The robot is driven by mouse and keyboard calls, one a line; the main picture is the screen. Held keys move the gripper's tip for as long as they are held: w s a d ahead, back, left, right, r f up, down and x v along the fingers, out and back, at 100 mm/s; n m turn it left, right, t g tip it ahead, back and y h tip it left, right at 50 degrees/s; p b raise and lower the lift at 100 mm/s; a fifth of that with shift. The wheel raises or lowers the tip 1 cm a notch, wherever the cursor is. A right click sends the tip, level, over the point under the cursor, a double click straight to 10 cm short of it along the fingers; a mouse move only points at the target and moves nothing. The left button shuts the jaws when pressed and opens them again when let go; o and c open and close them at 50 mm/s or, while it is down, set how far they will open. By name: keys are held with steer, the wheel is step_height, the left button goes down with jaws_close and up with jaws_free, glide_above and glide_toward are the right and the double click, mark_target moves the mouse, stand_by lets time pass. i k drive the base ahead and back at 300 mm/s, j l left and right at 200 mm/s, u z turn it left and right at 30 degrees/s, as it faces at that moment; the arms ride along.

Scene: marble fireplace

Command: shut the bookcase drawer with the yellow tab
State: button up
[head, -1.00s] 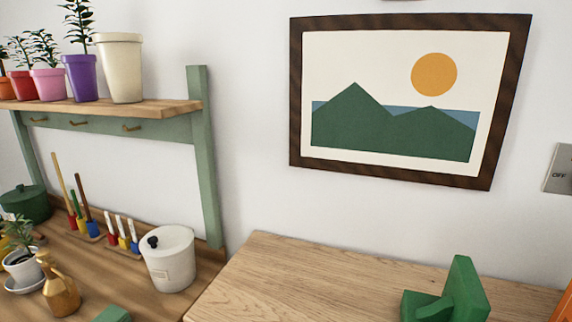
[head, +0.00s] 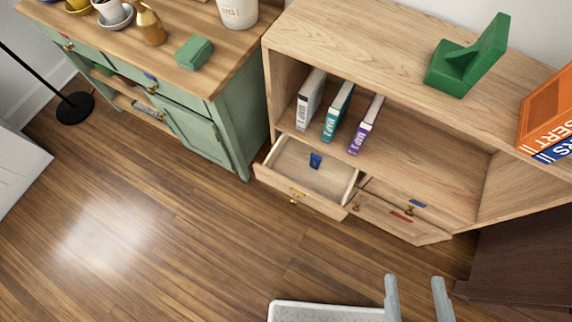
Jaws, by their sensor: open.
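The wooden bookcase (head: 370,40) stands right of centre in the head view. Its lower left drawer (head: 268,178) is pulled open, with its inside visible from above. The front of this drawer has a brass handle (head: 295,199) and what looks like a small yellow tab (head: 298,190). A small blue object (head: 315,160) lies inside near the back. To its right, a closed front carries a blue tab (head: 418,203), and a lower front carries a red tab (head: 401,216). My gripper does not show in the head view.
A pale seat-like slab (head: 325,311) with two grey posts (head: 391,296), perhaps a chair, stands at the bottom edge. A green cabinet (head: 222,120) adjoins on the left. Books (head: 340,110) stand on the shelf. Wooden floor (head: 190,225) is clear before the drawer.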

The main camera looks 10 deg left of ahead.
mark_target(327, 189)
steer(key=k+j+u, duration=0.1)
steer(key=k, duration=0.3)
steer(key=k+j+u, duration=0.15)
steer(key=k+j, duration=0.15)
steer(key=i+l+u, duration=0.2)
steer(key=l, duration=0.2)
steer(key=k, duration=0.05)
